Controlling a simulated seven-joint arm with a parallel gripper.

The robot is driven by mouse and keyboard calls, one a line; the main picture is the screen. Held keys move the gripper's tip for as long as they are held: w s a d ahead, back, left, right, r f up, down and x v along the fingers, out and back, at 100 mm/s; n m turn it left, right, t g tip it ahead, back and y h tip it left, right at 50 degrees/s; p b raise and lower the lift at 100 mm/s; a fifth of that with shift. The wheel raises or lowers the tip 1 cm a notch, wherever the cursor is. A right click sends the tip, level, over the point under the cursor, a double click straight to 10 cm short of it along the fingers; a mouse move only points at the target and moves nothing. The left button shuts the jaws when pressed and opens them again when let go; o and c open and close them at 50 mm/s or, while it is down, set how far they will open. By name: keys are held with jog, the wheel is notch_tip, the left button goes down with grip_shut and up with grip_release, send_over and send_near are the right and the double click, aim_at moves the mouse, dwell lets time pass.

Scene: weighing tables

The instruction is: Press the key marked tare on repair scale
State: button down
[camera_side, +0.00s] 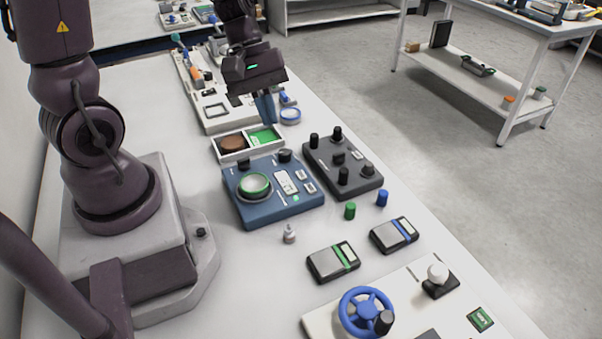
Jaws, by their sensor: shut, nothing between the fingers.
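Two small flat devices with silver plates and dark ends, which look like scales, lie on the white table: one with a green stripe (333,262) and one with a blue stripe (394,235). I cannot read their labels or keys, nor tell which one is the repair scale. A blue console (275,208) with a green-ringed round dish, dark knobs and small pale keys sits farther back; its markings are also too small to read. My gripper (266,110) points down with its blue fingers together and empty. It is behind the blue console, over or near the divided tray, apart from both small devices.
The divided tray (216,149) has brown and green compartments. A dark box with knobs (343,166) stands right of the console. Green (350,211) and blue (382,198) cylinders and a small metal weight (289,234) stand nearby. A blue handwheel (366,312) is in front.

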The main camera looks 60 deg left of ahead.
jog(key=w+a+f+n+t+h, duration=0.2)
jog(key=w+f+n, duration=0.3)
jog(key=n, duration=0.6)
jog(key=n+t, duration=0.3)
jog(key=n, duration=0.7)
send_over(301, 172)
jog(key=shift+f, duration=1)
jog(key=shift+f, duration=0.1)
jog(key=shift+f, duration=4.35)
jog(key=shift+f, duration=0.15)
jog(key=shift+f, duration=0.25)
